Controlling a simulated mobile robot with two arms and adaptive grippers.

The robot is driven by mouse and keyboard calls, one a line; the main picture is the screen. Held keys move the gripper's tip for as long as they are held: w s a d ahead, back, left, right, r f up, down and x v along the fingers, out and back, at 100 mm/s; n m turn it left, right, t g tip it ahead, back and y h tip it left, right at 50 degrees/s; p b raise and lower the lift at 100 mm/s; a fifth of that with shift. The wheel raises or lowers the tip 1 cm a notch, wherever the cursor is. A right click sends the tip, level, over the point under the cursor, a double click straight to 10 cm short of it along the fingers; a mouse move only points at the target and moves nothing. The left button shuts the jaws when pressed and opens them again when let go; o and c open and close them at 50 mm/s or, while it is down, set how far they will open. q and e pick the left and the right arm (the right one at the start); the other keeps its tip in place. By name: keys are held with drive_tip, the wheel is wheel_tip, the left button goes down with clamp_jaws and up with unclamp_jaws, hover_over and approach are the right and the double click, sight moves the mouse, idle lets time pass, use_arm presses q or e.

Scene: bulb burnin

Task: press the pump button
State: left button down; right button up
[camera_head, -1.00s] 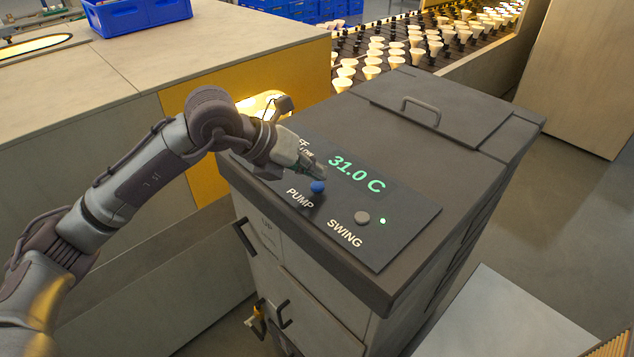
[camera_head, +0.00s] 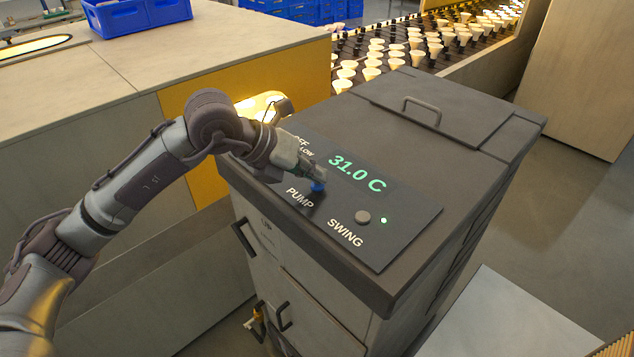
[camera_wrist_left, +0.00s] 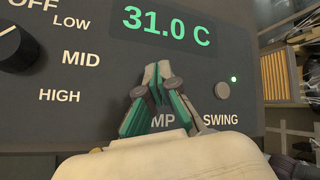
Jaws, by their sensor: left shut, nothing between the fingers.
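The blue pump button (camera_head: 318,186) sits on the dark control panel (camera_head: 395,230), above the word PUMP. My left gripper (camera_head: 320,176) is shut and empty, with its fingertips at the button, covering its upper part. I cannot tell for sure whether they touch it. In the left wrist view the shut fingers (camera_wrist_left: 157,75) point over the panel, and they hide the button and part of the PUMP label. My right gripper is not in view.
A grey swing button (camera_head: 363,217) with a lit green light (camera_head: 383,220) is right of the pump button. The display (camera_head: 357,173) reads 31.0 C. A black knob (camera_wrist_left: 20,50) is at the panel's left. A handled lid (camera_head: 440,110) lies behind.

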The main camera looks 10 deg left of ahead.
sight(314, 185)
use_arm(q)
drive_tip(key=shift+f, duration=0.1)
idle(0.3)
drive_tip(key=shift+r, duration=0.55)
drive_tip(key=shift+r+p, duration=1.85)
drive_tip(key=shift+r, duration=1.2)
